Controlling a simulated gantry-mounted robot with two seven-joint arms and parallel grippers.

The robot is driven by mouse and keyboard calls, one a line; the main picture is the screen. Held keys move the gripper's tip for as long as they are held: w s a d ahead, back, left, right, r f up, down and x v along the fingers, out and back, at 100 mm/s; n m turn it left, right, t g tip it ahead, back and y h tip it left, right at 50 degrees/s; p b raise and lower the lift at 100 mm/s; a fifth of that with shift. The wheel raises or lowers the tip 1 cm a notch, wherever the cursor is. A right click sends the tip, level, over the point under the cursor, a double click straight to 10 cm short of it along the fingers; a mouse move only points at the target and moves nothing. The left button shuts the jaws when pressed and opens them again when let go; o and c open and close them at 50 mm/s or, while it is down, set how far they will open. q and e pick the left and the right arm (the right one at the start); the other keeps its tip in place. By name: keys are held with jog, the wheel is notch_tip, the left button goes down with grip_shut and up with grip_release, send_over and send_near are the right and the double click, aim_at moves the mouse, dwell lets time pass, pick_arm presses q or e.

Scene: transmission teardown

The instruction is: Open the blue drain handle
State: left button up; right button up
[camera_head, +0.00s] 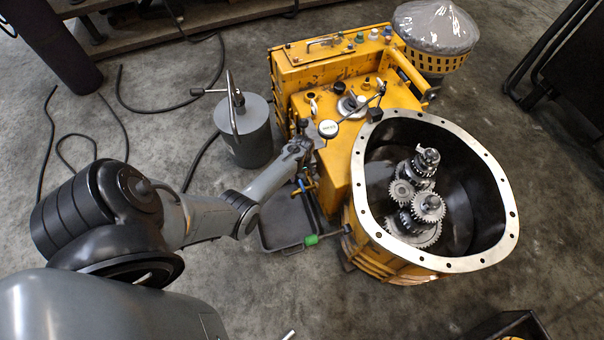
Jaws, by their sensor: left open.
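A small blue handle (309,187) shows low on the left side of the yellow transmission housing (338,180), above a dark drain tray (284,222). It is small and partly crowded by other fittings, so its exact position is hard to tell. My left arm reaches in from the left, and my left gripper (301,149) is open beside the housing's left wall, above the blue handle in the picture. The fingers are small here, and I see no clear contact with the handle. My right gripper is not in view.
A green-handled fitting (312,240) sits at the tray's front right. The open bell housing (508,213) holds several gears (417,199). A grey canister (245,137) stands left of the housing. Black cables (169,108) lie on the floor.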

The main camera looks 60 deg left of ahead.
aim_at(302, 185)
pick_arm(q)
notch_tip(302, 185, down, 8)
jog(key=b, duration=0.6)
jog(key=shift+r+b, duration=0.2)
jog(key=shift+b, duration=0.2)
jog(key=shift+f+b, duration=0.5)
jog(key=shift+f, duration=0.3)
grip_shut()
